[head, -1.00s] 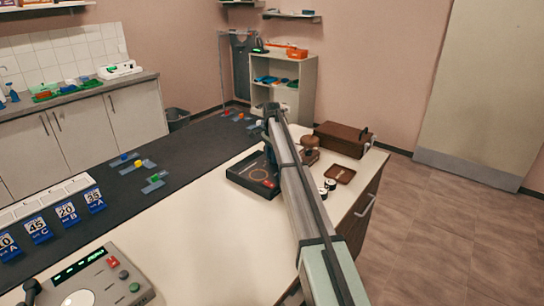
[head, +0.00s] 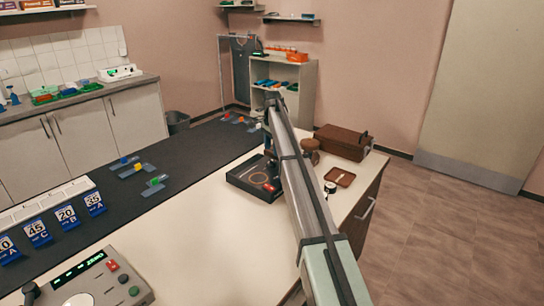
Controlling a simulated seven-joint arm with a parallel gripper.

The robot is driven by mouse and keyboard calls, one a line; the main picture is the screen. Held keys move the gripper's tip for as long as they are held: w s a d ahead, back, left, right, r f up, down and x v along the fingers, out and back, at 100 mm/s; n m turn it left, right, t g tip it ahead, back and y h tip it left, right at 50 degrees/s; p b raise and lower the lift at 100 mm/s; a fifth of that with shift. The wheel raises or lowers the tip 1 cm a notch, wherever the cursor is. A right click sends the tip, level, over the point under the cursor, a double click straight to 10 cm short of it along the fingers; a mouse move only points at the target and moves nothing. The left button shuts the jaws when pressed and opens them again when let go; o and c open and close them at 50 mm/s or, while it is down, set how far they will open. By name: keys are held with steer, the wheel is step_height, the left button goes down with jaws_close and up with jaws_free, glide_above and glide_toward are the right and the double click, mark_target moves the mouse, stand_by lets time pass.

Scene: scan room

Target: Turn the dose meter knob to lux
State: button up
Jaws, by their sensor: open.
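Two devices could be the dose meter, and I cannot tell which it is. One is a flat black box (head: 246,184) with a ring on its top and a red part, on the pale counter partly behind my arm. The other is a grey console (head: 112,272) at the lower left, with a green-lit display, red and green buttons and dark round controls. No knob marking is readable. My arm runs from the lower right up past the black box. My gripper cannot be made out; the far end of the arm hides it.
A brown box (head: 342,142), a brown tray (head: 341,176) and a small black-and-white cylinder (head: 330,188) are right of my arm. Blue number cards (head: 66,217) stand at left on the dark mat (head: 115,198). The pale counter (head: 205,235) between console and black box is clear.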

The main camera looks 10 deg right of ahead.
mark_target(272, 161)
step_height(272, 161, up, 8)
stand_by(0.4)
